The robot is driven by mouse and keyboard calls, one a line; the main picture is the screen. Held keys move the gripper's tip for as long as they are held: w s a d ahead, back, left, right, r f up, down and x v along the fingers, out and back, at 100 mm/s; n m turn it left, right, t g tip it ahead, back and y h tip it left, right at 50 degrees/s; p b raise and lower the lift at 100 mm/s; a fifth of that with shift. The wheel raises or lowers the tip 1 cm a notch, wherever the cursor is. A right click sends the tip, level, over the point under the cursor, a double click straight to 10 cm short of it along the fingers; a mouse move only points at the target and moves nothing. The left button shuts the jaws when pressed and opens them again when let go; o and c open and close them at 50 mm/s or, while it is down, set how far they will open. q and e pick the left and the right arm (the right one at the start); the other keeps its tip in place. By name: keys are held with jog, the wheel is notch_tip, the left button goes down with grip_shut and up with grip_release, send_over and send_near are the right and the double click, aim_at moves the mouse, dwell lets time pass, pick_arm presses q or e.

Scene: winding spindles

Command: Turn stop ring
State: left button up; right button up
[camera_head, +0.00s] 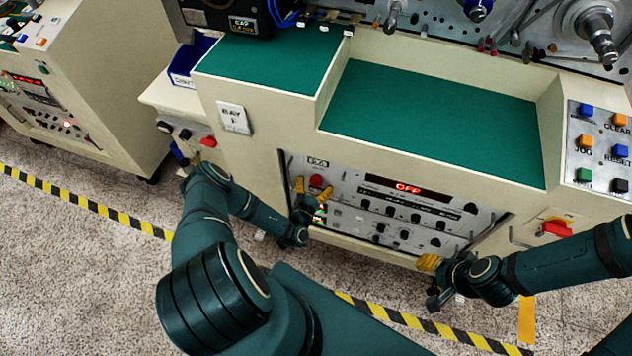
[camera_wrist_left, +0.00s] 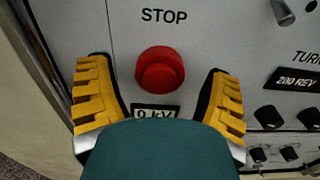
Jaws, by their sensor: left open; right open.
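The red stop button with its ring (camera_head: 317,181) sits on the left part of the grey control panel. In the left wrist view the red stop ring (camera_wrist_left: 160,69) is under the printed word STOP and above a small label that is partly hidden. My left gripper (camera_head: 314,190) is open at the panel. In the left wrist view the yellow fingers of my left gripper (camera_wrist_left: 160,95) stand on either side of the ring, apart from it. My right gripper (camera_head: 428,263) is in front of the panel's lower edge, away from the ring; its finger gap is hard to see.
A red display reading OFF (camera_head: 408,187) and rows of black knobs lie right of the ring. A red rotary switch (camera_head: 557,228) is on the cabinet's right side. A green work surface (camera_head: 430,120) lies above the panel. Yellow-black tape (camera_head: 90,203) marks the floor.

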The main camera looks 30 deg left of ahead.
pick_arm(q)
jog(key=v, duration=1.1)
jog(key=shift+d, duration=0.1)
